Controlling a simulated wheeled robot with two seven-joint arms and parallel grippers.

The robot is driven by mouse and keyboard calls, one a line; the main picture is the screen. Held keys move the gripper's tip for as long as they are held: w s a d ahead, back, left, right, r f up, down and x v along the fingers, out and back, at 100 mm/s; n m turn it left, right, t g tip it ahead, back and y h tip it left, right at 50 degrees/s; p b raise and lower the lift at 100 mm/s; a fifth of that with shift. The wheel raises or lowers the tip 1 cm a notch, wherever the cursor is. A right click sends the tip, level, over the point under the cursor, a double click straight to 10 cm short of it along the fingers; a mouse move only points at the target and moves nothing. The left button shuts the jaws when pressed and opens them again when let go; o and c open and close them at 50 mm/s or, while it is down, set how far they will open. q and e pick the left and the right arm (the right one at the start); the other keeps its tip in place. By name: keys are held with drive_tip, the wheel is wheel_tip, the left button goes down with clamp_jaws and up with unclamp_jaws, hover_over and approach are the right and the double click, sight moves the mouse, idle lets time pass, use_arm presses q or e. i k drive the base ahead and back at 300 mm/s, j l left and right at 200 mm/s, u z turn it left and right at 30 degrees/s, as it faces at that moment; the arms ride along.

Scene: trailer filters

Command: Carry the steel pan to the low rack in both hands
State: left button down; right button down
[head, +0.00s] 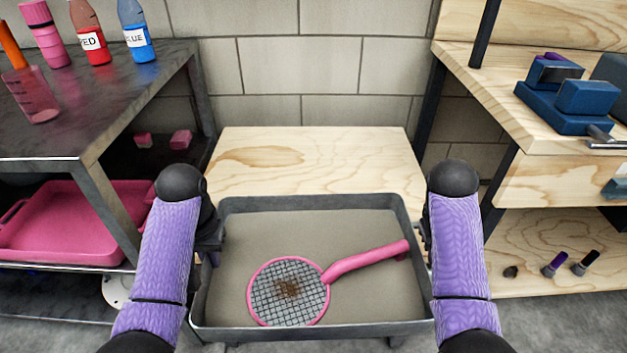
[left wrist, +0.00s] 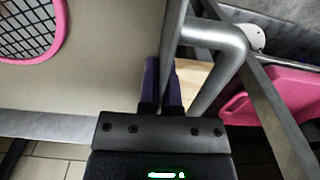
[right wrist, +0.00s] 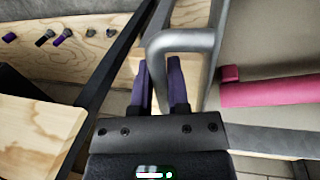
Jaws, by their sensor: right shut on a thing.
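The grey steel pan (head: 365,222) is in front of me, roughly level, between my two grippers. A pink-rimmed mesh strainer (head: 290,290) with a brown clump lies in it. My right gripper (right wrist: 160,85) is shut on the pan's right handle (right wrist: 180,40). My left gripper (left wrist: 162,85) is at the pan's left side. Its fingers are close together by the rim, and the left handle (left wrist: 228,42) runs just right of them. Whether they clamp the pan is not clear. Beyond the pan is a low wooden surface (head: 315,150), perhaps the low rack; its top is bare.
A dark metal bench (head: 110,100) with red (head: 90,30) and blue (head: 137,30) bottles stands left; a pink tray (head: 75,225) is on its lower shelf. A wooden bench (head: 500,85) with blue blocks (head: 575,98) stands right. Their posts flank the low surface. A block wall is behind.

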sight(314, 175)
drive_tip(key=i, duration=1)
